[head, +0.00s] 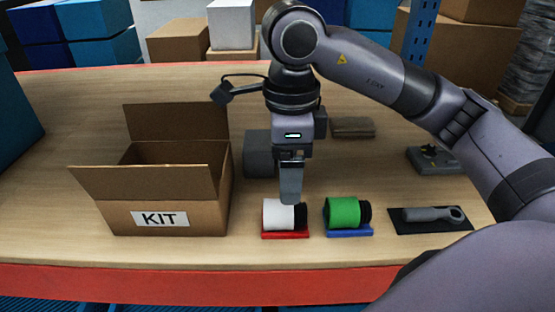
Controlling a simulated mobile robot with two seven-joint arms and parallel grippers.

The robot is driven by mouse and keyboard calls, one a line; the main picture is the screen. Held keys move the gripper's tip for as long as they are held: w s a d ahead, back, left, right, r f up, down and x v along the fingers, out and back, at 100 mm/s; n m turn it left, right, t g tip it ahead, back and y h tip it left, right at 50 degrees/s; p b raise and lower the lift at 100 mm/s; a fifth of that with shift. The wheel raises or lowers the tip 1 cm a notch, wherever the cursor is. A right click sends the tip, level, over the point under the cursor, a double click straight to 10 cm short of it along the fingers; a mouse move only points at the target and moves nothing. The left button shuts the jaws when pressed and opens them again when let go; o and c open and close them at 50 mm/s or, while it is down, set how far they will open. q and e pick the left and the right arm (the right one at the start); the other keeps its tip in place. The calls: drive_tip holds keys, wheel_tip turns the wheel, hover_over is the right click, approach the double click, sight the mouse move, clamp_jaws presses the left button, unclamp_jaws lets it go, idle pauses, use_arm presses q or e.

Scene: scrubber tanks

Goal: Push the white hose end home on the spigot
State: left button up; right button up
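A white hose end (272,216) lies on its side on a red base (285,235), with a black spigot (301,215) at its right. Whether there is a gap between the two is hard to see. My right gripper (291,196) points straight down at them. Its fingertips overlap the upper right of the white hose end in the picture and hide part of it. Only one finger shows clearly, so I cannot tell whether the gripper is open or shut, or whether it touches the hose end. My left gripper is not in view.
A green hose end (342,212) sits on a blue base (349,231) to the right. Farther right, a grey tool (430,214) lies on a black mat (405,228). An open KIT box (115,216) stands at left. A grey block (258,155) is behind the gripper.

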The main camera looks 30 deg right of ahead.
sight(288, 213)
drive_tip(key=shift+s+f+b, duration=0.15)
drive_tip(key=shift+f+b, duration=0.3)
drive_tip(key=shift+f, duration=0.15)
wheel_tip(288, 213, down, 8)
drive_tip(key=b, duration=0.7)
drive_tip(key=shift+f+b, duration=0.2)
drive_tip(key=shift+b, duration=0.1)
